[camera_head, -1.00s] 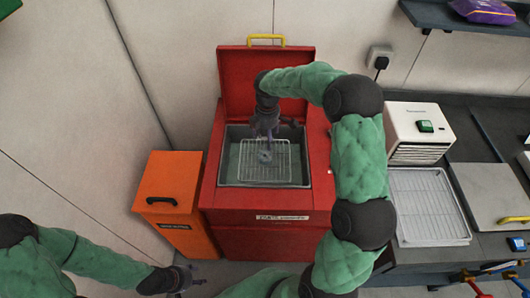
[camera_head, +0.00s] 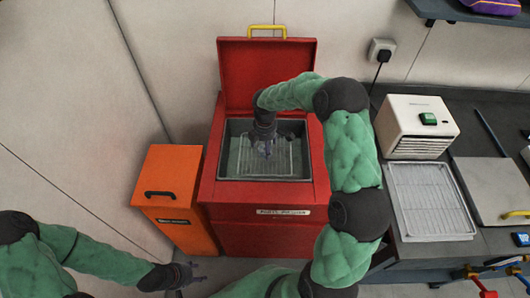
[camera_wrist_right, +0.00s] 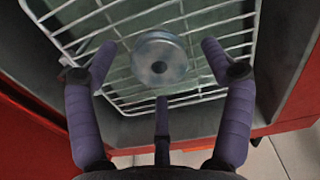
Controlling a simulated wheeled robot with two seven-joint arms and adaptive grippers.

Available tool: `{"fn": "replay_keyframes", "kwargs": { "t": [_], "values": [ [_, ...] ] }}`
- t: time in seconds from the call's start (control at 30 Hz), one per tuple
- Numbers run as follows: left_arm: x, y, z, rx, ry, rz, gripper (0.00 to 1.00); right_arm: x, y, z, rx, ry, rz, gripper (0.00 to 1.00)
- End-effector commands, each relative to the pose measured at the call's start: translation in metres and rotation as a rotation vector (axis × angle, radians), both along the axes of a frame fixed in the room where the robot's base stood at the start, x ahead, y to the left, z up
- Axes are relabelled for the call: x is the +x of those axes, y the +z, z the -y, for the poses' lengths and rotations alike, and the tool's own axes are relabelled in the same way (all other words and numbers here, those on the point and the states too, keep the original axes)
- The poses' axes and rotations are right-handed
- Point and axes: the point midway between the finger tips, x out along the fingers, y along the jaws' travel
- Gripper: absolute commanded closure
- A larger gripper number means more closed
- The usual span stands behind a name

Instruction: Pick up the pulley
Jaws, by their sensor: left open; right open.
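The pulley (camera_wrist_right: 160,59) is a round grey metal disc with a dark centre hole. In the right wrist view it lies on a wire rack (camera_wrist_right: 205,24) inside the open red parts washer (camera_head: 209,192). My right gripper (camera_wrist_right: 158,55) is open, with its purple fingers on either side of the pulley and apart from it. In the head view my right gripper (camera_head: 265,146) points down into the washer basin and mostly hides the pulley. My left gripper (camera_head: 198,274) is open and empty, low at the left, in front of the orange cabinet.
The washer's red lid (camera_head: 265,75) stands open behind the basin. An orange cabinet (camera_head: 172,195) stands to its left. To the right, a dark bench carries a white heater-like box (camera_head: 415,125) and a wire tray (camera_head: 432,203). The basin walls surround my right gripper closely.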

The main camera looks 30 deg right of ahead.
Motion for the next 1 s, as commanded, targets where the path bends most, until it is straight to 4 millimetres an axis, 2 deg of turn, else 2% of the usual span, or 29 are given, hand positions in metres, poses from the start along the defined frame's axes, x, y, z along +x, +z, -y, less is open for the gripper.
{"fn": "replay_keyframes", "kwargs": {
  "t": [0.07,0.27,0.3,0.5,0.57,0.6,0.87,1.0],
  "values": [
    [0.0,-0.002,0.0,0.0,0.0,0.0,0.51,0.0,-0.008,0.001,0.001,-0.001,0.001,0.19],
    [0.0,-0.002,0.0,0.0,0.0,0.0,0.51,0.001,-0.008,0.001,0.0,-0.002,0.002,0.19],
    [0.0,-0.002,0.0,0.0,0.0,0.0,0.51,0.001,-0.008,0.001,0.0,-0.002,0.002,0.21],
    [0.0,-0.002,0.0,0.0,0.0,0.0,0.51,0.0,-0.008,0.0,0.0,-0.001,0.002,0.78],
    [0.0,-0.002,0.0,0.0,0.0,0.0,0.51,0.0,-0.008,0.0,0.0,-0.001,0.002,0.95],
    [0.0,-0.002,0.0,0.0,0.0,0.0,0.51,0.001,-0.007,0.001,0.0,-0.002,0.004,1.0],
    [0.0,-0.001,0.0,0.0,0.0,0.0,0.51,0.001,-0.006,0.001,0.0,-0.002,0.003,1.0],
    [0.0,0.002,0.0,0.0,0.0,0.0,0.51,0.001,0.002,0.001,0.0,-0.001,0.004,1.0]
  ]
}}
